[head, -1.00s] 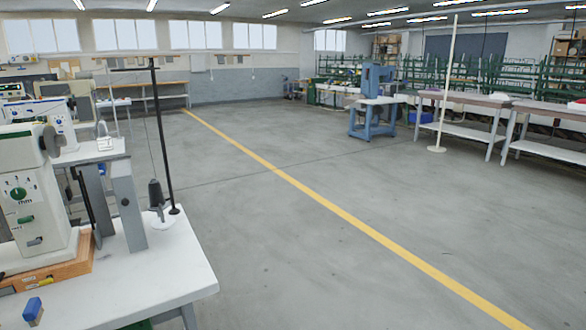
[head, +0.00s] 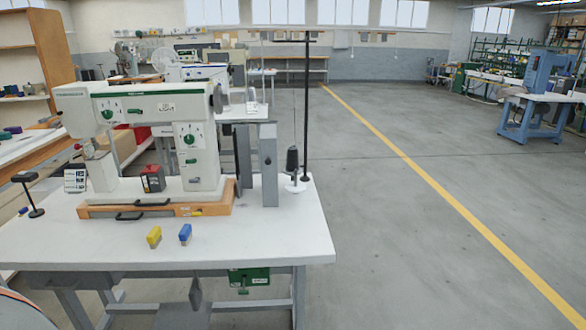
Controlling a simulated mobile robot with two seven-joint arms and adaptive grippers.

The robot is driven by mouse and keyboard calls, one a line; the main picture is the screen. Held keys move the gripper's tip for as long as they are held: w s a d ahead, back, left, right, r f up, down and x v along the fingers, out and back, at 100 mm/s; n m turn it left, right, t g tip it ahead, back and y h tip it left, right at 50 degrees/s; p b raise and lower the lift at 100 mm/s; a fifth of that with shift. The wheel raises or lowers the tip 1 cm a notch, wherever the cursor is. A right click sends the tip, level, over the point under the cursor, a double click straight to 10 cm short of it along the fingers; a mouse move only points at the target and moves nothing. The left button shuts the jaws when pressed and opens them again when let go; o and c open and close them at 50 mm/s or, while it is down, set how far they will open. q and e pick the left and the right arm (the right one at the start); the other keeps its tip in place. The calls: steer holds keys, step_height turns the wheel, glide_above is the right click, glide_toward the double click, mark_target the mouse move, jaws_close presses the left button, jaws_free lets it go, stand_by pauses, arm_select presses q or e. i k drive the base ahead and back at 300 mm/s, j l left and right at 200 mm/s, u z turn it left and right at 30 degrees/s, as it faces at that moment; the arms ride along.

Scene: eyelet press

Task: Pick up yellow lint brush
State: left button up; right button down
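The yellow lint brush (head: 154,237) lies on the white table (head: 290,240) near its front edge, in the head view. It has a yellow handle and a grey-brown lower part. A similar blue brush (head: 185,234) lies just to its right, a small gap apart. Both are in front of the wooden base of the white and green sewing machine. Neither of my grippers is in view.
The sewing machine (head: 200,140) stands on the table behind the brushes. A dark thread stand (head: 307,110) rises at the table's right. A small black stand (head: 30,195) is at the left. Open grey floor (head: 400,250) lies to the right.

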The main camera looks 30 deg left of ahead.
mark_target(155, 237)
steer(key=u, duration=1.8)
